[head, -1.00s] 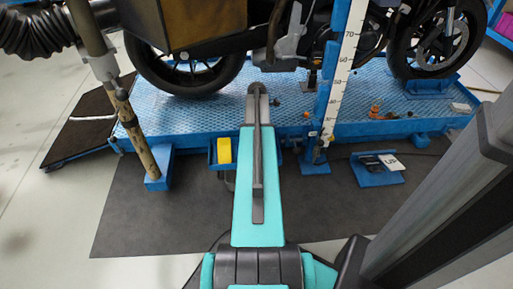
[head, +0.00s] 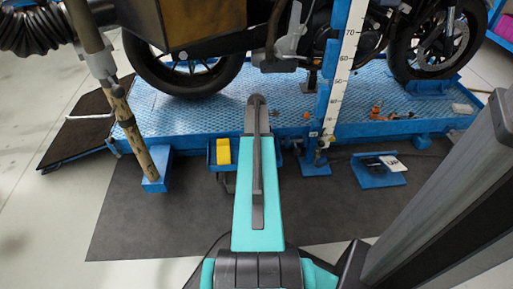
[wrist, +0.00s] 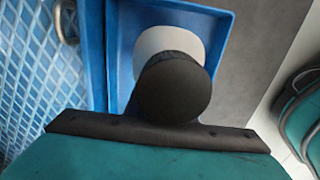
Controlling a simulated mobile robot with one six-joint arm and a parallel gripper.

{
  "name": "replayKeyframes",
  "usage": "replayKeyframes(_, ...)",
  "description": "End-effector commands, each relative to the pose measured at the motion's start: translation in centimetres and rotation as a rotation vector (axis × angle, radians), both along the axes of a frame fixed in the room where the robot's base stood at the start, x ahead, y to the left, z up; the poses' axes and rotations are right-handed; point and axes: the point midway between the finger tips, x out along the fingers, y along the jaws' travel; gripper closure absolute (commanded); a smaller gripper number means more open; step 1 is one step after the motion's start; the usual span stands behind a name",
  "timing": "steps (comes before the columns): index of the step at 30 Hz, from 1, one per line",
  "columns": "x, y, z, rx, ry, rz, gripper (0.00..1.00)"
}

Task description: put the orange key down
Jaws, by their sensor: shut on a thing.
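My gripper (wrist: 172,95) shows in the wrist view as a dark bar and a black, round-ended part above a teal body. Its fingertips cannot be told apart. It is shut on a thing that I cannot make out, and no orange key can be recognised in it. The black end overlaps a pale round thing at a blue tray (wrist: 222,50); I cannot tell whether they touch. In the head view my arm hides the gripper.
A blue platform (head: 200,118) carries a motorcycle (head: 185,70). A yellow block (head: 223,150) is at its front edge. Small orange items (head: 376,112) lie on the platform near the white scale post (head: 343,70). A dark mat (head: 130,225) lies in front, largely clear.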

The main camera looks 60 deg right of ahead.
Motion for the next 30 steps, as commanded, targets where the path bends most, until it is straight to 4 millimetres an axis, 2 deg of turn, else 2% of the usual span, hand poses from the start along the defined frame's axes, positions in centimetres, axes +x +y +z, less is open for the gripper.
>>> replayKeyframes(30, 0.1, 0.1, -1.2, -0.001, -0.001, 0.002, 1.0)
